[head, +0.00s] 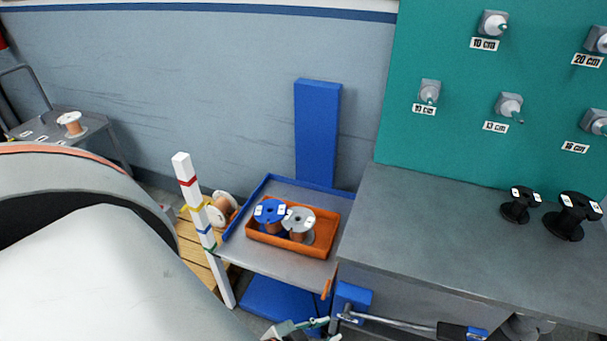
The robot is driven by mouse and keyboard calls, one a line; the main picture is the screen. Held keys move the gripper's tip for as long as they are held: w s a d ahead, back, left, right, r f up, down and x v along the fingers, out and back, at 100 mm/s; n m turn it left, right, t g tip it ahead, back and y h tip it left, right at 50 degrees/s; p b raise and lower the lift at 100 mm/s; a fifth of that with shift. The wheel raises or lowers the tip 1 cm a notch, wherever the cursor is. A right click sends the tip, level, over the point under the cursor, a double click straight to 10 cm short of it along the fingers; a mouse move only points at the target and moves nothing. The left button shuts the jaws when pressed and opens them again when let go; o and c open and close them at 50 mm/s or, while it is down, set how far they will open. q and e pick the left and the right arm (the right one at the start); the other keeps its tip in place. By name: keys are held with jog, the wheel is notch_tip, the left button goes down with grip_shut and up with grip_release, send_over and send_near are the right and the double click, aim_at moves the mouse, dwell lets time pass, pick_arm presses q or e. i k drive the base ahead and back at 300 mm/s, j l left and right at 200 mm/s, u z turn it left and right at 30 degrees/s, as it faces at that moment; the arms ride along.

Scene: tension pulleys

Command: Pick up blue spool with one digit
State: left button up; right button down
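The blue spool (270,217) stands upright in the left part of an orange tray (320,250) on a grey cart. White labels with marks too small to read are on its top flange. A grey-white spool (300,222) with copper-coloured winding stands close at its right in the same tray. A small part of what looks like my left gripper (305,328) shows at the bottom edge, well below the tray and apart from the spools. Its fingers are not clear enough to tell open from shut. My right gripper is not identifiable.
The cart (282,265) has a blue raised rim. A white post (197,220) with coloured bands stands at its left. Another spool (222,210) lies behind the post.

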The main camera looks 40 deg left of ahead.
aim_at(271, 214)
jog(key=u, duration=1.55)
jog(key=i+j, duration=0.15)
jog(key=j, duration=0.15)
jog(key=i+j, duration=0.1)
jog(key=j, duration=0.2)
jog(key=i+j, duration=0.15)
jog(key=j, duration=0.15)
jog(key=i+j+z, duration=0.2)
jog(key=j, duration=0.2)
jog(key=j+z, duration=0.2)
jog(key=j, duration=0.2)
